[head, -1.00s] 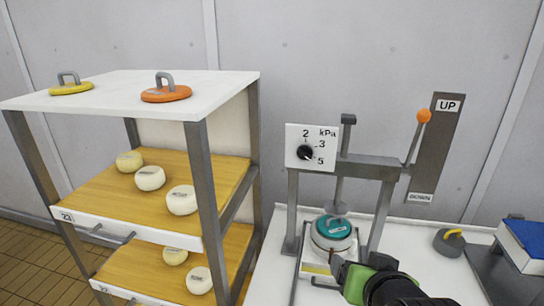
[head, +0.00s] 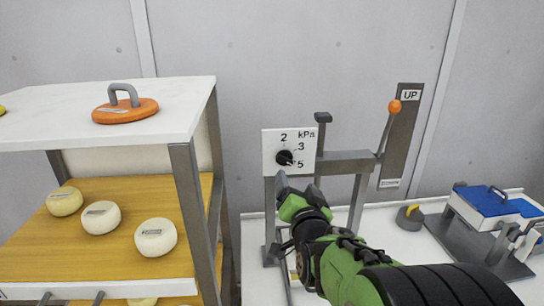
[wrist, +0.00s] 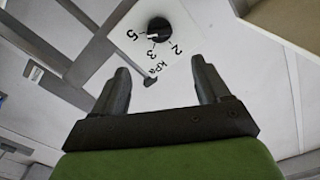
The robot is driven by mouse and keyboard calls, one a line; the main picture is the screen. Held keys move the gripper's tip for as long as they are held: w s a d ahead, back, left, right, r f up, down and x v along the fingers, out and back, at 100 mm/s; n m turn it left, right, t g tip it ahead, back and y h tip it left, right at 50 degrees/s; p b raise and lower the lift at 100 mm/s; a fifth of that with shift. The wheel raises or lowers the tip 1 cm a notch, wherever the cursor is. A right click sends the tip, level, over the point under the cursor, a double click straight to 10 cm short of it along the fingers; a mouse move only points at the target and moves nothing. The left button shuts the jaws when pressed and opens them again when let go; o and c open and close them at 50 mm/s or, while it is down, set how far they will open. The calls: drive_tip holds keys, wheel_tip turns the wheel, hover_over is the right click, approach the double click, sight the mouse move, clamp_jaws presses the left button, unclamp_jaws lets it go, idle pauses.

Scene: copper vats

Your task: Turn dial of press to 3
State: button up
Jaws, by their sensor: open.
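The press (head: 345,163) stands at the middle right, with a white panel marked 2, 3, 5 and kPa. Its round black dial (head: 285,157) sits on this panel, with a pale pointer mark aimed towards the 5. In the wrist view the dial (wrist: 158,29) is near the top centre, beyond the fingertips, with its mark on the side of the 5. My gripper (head: 299,187) is open and empty, just below the panel in the head view and apart from the dial. My arm hides the lower middle of the press.
The press lever has an orange knob (head: 394,106) beside the UP label. At left, a rack (head: 187,170) holds round cheeses and an orange weight (head: 125,110). A grey weight with yellow handle (head: 410,217) and a blue-topped device (head: 490,203) are on the right.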

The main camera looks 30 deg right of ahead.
sight(286, 161)
drive_tip(key=p+x, duration=0.2)
drive_tip(key=x, duration=0.9)
drive_tip(key=shift+w+f, duration=0.15)
drive_tip(key=shift+w, duration=0.15)
drive_tip(key=shift+s, duration=0.1)
drive_tip(key=shift+c, duration=0.4)
drive_tip(key=c, duration=1)
